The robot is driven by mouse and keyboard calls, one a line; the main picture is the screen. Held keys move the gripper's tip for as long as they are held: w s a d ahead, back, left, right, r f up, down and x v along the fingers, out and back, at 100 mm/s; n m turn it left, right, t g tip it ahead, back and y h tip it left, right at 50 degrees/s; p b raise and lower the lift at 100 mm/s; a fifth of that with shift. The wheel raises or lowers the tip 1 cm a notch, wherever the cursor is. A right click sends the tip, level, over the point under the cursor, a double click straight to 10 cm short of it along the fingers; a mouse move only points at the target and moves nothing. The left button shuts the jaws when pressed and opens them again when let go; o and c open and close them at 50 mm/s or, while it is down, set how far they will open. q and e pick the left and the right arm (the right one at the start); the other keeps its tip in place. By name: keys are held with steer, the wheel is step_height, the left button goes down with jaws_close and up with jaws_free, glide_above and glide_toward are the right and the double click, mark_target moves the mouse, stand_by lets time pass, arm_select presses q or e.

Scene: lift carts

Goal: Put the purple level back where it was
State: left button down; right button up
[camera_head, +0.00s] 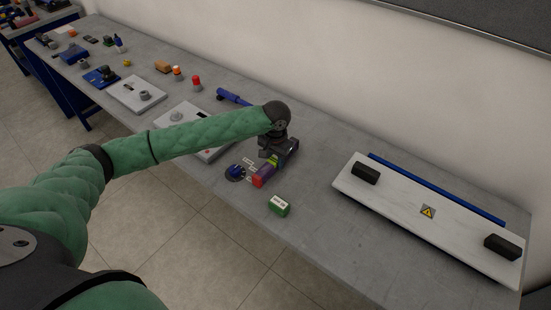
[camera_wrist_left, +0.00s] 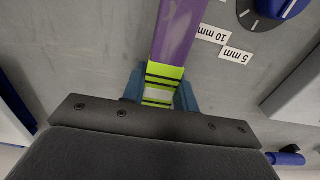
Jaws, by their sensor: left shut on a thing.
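The purple level (camera_head: 264,172) is a short bar near the table's front edge in the head view, with a reddish near end and a lime-green part by the gripper. In the left wrist view the purple level (camera_wrist_left: 178,32) runs up to the top edge, and its lime part has dark stripes and a pale window. My left gripper (camera_head: 273,160) is shut on the lime part. In the left wrist view its blue fingers (camera_wrist_left: 160,90) sit on either side of that part. I cannot tell whether the level touches the table. My right gripper is not in view.
A blue dial (camera_head: 235,172) and white "10 mm" and "5 mm" labels (camera_wrist_left: 224,44) lie beside the level. A green box (camera_head: 278,206) stands close in front. A white panel with black handles (camera_head: 400,207) lies right. Bare grey table (camera_head: 315,195) lies between.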

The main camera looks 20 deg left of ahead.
mark_target(276, 158)
arm_select(q)
steer(key=c, duration=1.1)
jaws_free()
steer(key=shift+f, duration=0.1)
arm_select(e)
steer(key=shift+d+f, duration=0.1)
arm_select(q)
steer(key=shift+r, duration=0.25)
step_height(276, 158, up, 10)
steer(key=b, duration=0.3)
steer(key=shift+r+b, duration=0.2)
steer(key=shift+b, duration=0.2)
steer(key=shift+r, duration=0.7)
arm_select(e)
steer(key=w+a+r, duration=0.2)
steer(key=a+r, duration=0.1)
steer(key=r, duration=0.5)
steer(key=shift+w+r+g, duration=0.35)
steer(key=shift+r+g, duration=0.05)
arm_select(q)
steer(key=shift+f, duration=0.1)
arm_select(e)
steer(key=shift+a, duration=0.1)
